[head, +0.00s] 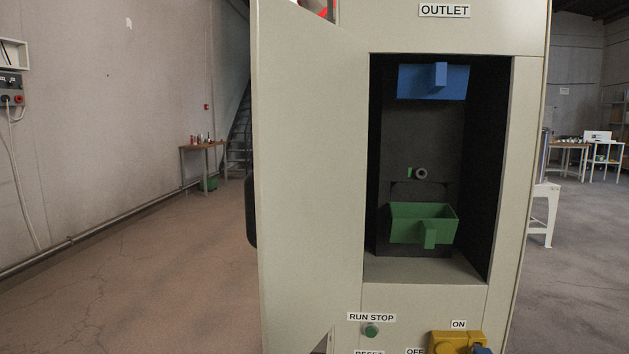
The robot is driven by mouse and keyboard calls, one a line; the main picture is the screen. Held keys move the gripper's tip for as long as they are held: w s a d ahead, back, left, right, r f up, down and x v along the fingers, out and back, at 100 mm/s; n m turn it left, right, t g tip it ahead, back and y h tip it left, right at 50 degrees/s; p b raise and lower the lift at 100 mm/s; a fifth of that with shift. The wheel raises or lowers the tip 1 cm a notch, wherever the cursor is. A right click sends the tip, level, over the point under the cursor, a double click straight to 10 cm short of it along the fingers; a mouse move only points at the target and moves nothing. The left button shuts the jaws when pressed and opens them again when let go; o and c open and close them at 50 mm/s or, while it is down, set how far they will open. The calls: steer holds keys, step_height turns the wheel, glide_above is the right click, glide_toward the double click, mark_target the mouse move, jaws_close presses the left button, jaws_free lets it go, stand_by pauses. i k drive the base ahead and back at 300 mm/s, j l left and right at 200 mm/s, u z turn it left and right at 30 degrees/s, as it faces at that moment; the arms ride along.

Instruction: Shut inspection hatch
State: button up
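The inspection hatch (308,170) is a pale beige door panel standing open on the cabinet's front. It is swung out to the left of the opening, and its right edge meets the opening's left side. The opening below the OUTLET label (444,11) is uncovered. Inside are a blue bin-like part (425,83) at the top and a green one (420,222) lower down. A dark rounded part (251,212) shows at the hatch's outer left edge; I cannot tell what it is. My gripper is not in view.
Below the opening are a green RUN STOP button (371,330) and a yellow switch box (455,342). The floor left of the cabinet is clear. A small table (203,147) stands far left, and a white stand (544,212) stands on the right behind the cabinet.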

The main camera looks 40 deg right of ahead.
mark_target(304, 193)
steer(key=i+j+z, duration=0.1)
steer(key=i+z, duration=0.15)
steer(key=z, duration=0.2)
steer(key=i+j+z, duration=0.25)
steer(key=z, duration=0.25)
steer(key=i+j+z, duration=0.2)
steer(key=z, duration=0.25)
steer(key=i+j+z, duration=0.1)
steer(key=j+z, duration=0.35)
steer(key=i+j+z, duration=0.1)
steer(key=j+z, duration=1.1)
steer(key=k+j+u, duration=0.1)
steer(key=k+j, duration=0.2)
steer(key=k, duration=0.2)
steer(key=k+j+u, duration=0.1)
steer(key=k+j, duration=0.3)
steer(key=k, duration=0.05)
